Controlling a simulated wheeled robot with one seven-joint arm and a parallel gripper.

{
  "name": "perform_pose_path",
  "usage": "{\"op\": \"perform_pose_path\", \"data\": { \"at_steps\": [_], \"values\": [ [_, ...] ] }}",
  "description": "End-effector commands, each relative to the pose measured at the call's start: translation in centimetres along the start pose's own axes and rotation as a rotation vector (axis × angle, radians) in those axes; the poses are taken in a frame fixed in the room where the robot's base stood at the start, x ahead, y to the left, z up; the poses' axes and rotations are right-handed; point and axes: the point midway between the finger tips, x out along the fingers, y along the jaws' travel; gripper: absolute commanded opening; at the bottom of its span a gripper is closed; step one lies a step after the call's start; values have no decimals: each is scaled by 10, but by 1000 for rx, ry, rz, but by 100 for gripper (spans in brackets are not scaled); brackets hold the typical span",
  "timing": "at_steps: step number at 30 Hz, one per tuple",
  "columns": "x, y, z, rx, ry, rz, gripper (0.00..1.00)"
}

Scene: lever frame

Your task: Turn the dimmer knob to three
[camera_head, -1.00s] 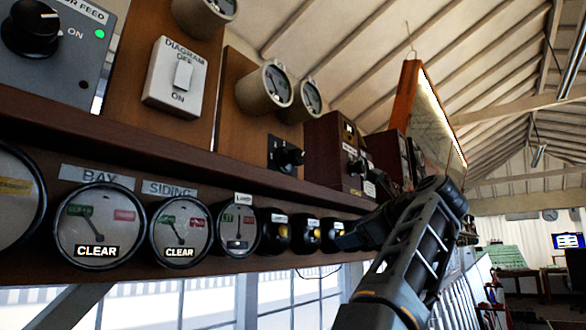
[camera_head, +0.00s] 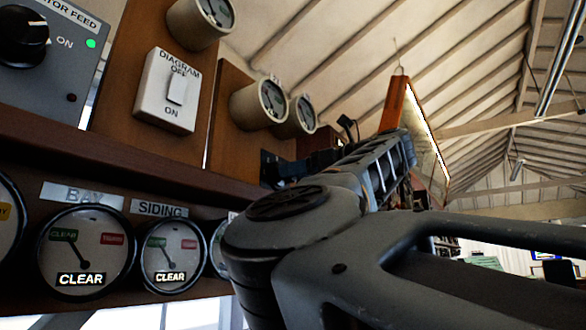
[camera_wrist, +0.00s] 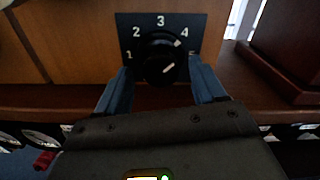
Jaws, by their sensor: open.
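The dimmer knob (camera_wrist: 158,62) is a round black knob on a dark plate (camera_wrist: 126,22) marked 1 to 5, on a wooden panel. In the wrist view a white mark on the knob slants up and right, toward the 4 and 5 side; its exact setting is hard to read. My gripper (camera_wrist: 160,70) is open, with one blue-grey finger on each side of the knob. I cannot tell whether either finger touches it. The finger at right partly covers the 5. In the head view my arm hides most of the knob and its plate.
A brown box (camera_wrist: 285,50) stands on the shelf (camera_wrist: 60,98) right of the knob. Round gauges (camera_head: 258,104) sit above, and dials (camera_head: 85,250) are below the shelf. A white DIAGRAM switch (camera_head: 167,90) is on the panel to the left.

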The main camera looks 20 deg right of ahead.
Motion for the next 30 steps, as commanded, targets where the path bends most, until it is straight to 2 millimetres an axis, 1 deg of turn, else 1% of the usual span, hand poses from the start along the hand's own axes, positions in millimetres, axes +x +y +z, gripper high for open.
{"op": "perform_pose_path", "data": {
  "at_steps": [1,3,6,15,30],
  "values": [
    [6,0,2,1,1,2,69],
    [13,0,1,0,0,1,69],
    [19,0,0,0,0,0,69],
    [21,0,-1,-1,0,-1,69],
    [21,0,0,-1,0,-1,22]
  ]
}}
